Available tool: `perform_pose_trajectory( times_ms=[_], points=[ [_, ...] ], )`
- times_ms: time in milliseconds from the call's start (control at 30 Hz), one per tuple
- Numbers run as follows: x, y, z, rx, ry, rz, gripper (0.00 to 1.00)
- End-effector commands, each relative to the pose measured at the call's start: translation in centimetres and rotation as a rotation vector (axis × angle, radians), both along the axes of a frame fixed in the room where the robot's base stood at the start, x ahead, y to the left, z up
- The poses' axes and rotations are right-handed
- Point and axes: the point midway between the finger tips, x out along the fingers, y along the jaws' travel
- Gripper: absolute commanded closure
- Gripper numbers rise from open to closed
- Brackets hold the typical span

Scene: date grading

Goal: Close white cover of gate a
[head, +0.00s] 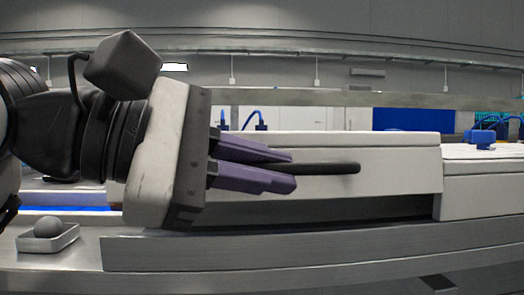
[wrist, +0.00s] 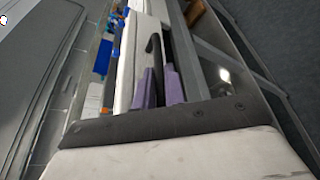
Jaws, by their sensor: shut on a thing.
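The white cover (head: 405,165) is a long pale panel across the middle of the head view, with a black bar handle (head: 335,168) on its front. My gripper (head: 292,170) comes in from the left, its purple fingers shut on the handle. In the wrist view the handle (wrist: 153,45) stands out from the cover (wrist: 127,62) between the two purple fingers of my gripper (wrist: 158,82). A dark gap shows under the cover at its lower right. The left part of the cover is hidden behind my gripper. No gate label can be read.
A metal rail (head: 300,249) runs along the front below the cover. Another white housing (head: 485,185) adjoins at right, with a blue fitting (head: 480,137) on top. A small tray (head: 62,241) holding a grey ball (head: 47,227) sits at lower left.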

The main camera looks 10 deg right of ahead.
Motion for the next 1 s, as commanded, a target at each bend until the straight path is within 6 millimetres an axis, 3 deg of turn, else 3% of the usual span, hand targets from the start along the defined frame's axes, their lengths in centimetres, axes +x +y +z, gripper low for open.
perform_pose_trajectory(
  times_ms=[33,300,867,900,1000],
  points=[
    [0.1,0.1,-1.5,-0.006,-0.026,0.002,1.00],
    [0.3,0.1,-4.0,-0.012,-0.129,0.003,1.00],
    [0.4,0.0,-4.9,-0.002,-0.153,0.002,1.00],
    [0.4,0.0,-5.0,-0.001,-0.153,0.002,0.85],
    [0.4,0.0,-5.0,-0.002,-0.153,0.002,0.72]
  ],
)
